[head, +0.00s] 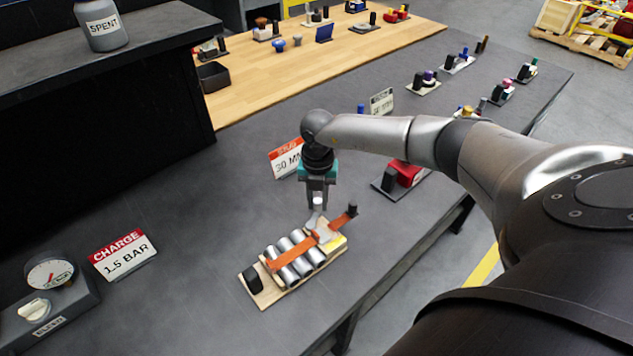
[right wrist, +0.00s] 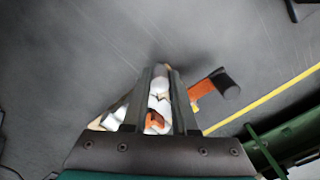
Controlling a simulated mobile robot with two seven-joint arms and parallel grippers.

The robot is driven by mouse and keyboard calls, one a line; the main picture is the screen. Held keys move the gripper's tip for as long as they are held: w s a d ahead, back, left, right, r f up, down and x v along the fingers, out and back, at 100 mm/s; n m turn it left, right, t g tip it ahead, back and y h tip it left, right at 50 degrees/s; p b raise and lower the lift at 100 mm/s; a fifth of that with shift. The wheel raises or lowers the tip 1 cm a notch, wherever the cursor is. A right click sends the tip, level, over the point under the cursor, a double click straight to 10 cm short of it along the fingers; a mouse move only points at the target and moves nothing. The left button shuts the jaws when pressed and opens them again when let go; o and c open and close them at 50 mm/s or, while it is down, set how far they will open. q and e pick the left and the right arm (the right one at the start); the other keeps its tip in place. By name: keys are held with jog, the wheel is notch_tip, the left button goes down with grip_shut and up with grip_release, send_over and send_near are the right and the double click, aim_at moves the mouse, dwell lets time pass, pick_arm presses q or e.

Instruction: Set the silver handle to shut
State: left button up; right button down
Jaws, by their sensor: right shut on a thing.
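The valve actuator sits on a light wooden base (head: 264,299) on the dark bench. It has several silver cylinders crossed by an orange strip, and an orange lever (head: 341,221) with a black knob sticks out to the right. The pale silver handle (head: 317,223) stands at the actuator's far end, under my right gripper (head: 317,207). That gripper points down and is shut on the handle's top. In the right wrist view the handle's rounded end (right wrist: 160,86) shows between the two fingers. The fingers hide part of the handle. My left gripper is not in view.
A "30 MM" sign (head: 285,160) stands behind the gripper, and a red block on a dark base (head: 403,176) is to its right. A "CHARGE 1.5 BAR" sign (head: 123,255) and a gauge box (head: 48,300) are at left. Bench between them is clear.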

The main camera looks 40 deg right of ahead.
aim_at(318, 201)
dwell(0.3)
jog(key=c, duration=0.7)
grip_release()
jog(key=shift+r, duration=0.1)
notch_tip(318, 201, up, 15)
jog(key=shift+r, duration=0.1)
